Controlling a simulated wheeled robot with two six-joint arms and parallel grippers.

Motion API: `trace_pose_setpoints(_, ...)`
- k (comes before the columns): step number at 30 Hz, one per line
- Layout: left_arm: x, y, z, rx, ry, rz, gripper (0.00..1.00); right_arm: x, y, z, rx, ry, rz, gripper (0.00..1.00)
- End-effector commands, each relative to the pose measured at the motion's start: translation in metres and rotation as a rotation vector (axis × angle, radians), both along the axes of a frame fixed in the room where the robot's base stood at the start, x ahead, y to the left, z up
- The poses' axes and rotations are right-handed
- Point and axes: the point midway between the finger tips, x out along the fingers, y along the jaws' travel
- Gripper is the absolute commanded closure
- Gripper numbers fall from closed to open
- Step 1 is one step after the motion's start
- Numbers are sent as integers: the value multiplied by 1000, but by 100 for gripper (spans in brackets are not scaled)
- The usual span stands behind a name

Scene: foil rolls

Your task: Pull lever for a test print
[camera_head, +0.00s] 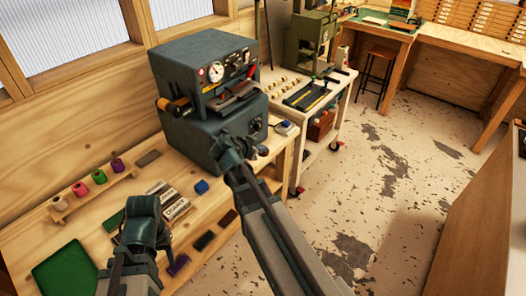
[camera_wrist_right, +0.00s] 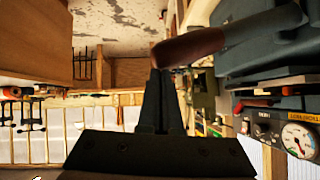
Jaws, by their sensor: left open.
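The dark blue-green press (camera_head: 190,135) stands on the wooden bench, with a gauge and switches on its upper front. A brown-gripped lever (camera_wrist_right: 192,46) on a dark arm crosses the top of the right wrist view. My right gripper (camera_head: 237,152) is in front of the press's lower body, its fingers hidden in the head view. In the right wrist view my right gripper's fingers (camera_wrist_right: 166,75) look closed together, with tips at the end of the brown grip; touching is unclear. My left gripper (camera_head: 143,212) is open and empty over the bench, left of the press.
Colored foil rolls (camera_head: 99,178) stand on a small rack at the bench's left. Type blocks (camera_head: 175,207), a blue block (camera_head: 201,187) and a green mat (camera_head: 65,270) lie on the bench. A wheeled cart (camera_head: 300,120) stands right of the press. The floor beyond is clear.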

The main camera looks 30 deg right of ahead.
Motion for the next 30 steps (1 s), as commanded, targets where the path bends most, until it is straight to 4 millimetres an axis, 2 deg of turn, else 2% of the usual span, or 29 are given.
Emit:
trace_pose_setpoints(1, 0, 0, -8, 0, 0, 0, 50, -3, -1, -8, 6, -12, -2, 100)
trace_pose_setpoints(8, 0, 0, -29, 0, 0, 1, 50, -9, -4, -28, 27, -63, -1, 100)
trace_pose_setpoints(18, 0, 0, -71, 0, 0, 1, 50, -13, -6, -69, 32, -74, -2, 100)
trace_pose_setpoints(24, 0, 0, -83, 0, 0, 1, 50, -15, -7, -82, 33, -73, -2, 100)
trace_pose_setpoints(30, 0, 0, -87, 0, 0, 1, 50, -16, -6, -87, 37, -71, -5, 100)
